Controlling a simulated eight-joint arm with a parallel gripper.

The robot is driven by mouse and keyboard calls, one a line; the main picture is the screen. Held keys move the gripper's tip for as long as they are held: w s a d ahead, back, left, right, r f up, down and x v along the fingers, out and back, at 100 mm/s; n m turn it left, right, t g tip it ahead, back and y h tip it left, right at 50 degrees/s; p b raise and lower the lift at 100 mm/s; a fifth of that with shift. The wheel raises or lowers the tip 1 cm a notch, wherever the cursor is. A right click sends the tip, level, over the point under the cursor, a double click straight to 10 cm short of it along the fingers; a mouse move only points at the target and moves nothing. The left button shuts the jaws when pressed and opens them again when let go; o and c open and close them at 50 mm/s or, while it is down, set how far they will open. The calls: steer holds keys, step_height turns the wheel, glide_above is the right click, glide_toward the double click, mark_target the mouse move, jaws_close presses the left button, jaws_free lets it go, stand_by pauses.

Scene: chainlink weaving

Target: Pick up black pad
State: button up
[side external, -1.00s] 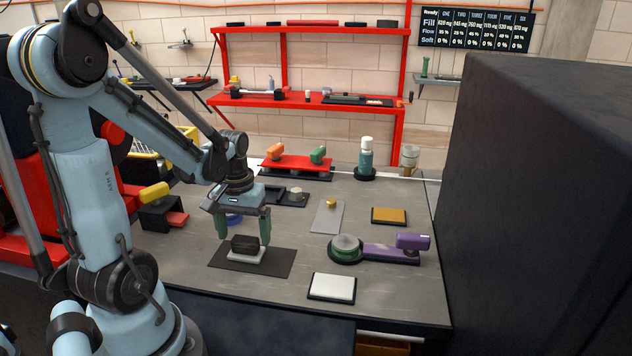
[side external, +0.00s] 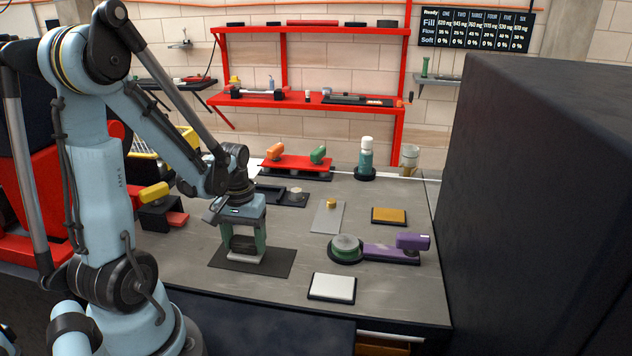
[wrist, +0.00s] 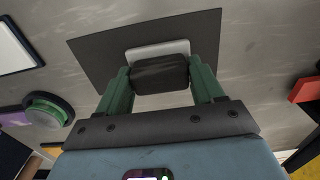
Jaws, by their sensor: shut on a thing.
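The black pad (wrist: 160,75) is a dark block with rounded edges, sitting at a white block (wrist: 158,49) on a dark flat mat (wrist: 95,50). In the side external view the pad (side external: 243,243) shows between my fingers, with the white block (side external: 245,257) just under it and the mat (side external: 278,262) around. My gripper (side external: 245,248) points down over the mat with its green fingers on both sides of the pad. In the wrist view my gripper (wrist: 161,88) is shut on the pad. I cannot tell whether the pad is clear of the white block.
A white pad on a black base (side external: 332,287) lies to the right at the front. A purple-handled tool with a green round cup (side external: 385,252) lies right of the mat. An orange pad (side external: 389,216) lies further back. A large dark box (side external: 545,200) stands at the right.

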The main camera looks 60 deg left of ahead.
mark_target(246, 240)
steer(key=shift+r, duration=0.1)
steer(key=shift+r, duration=0.5)
steer(key=r, duration=0.3)
steer(key=shift+d+r, duration=0.15)
steer(key=shift+d, duration=0.25)
steer(key=d+r, duration=0.2)
steer(key=d, duration=0.1)
steer(key=d+r, duration=0.2)
steer(key=d, duration=0.2)
steer(key=w+d+r, duration=0.1)
steer(key=d+r, duration=0.1)
steer(key=d, duration=0.2)
steer(key=shift+r, duration=0.25)
steer(key=shift+a, duration=0.1)
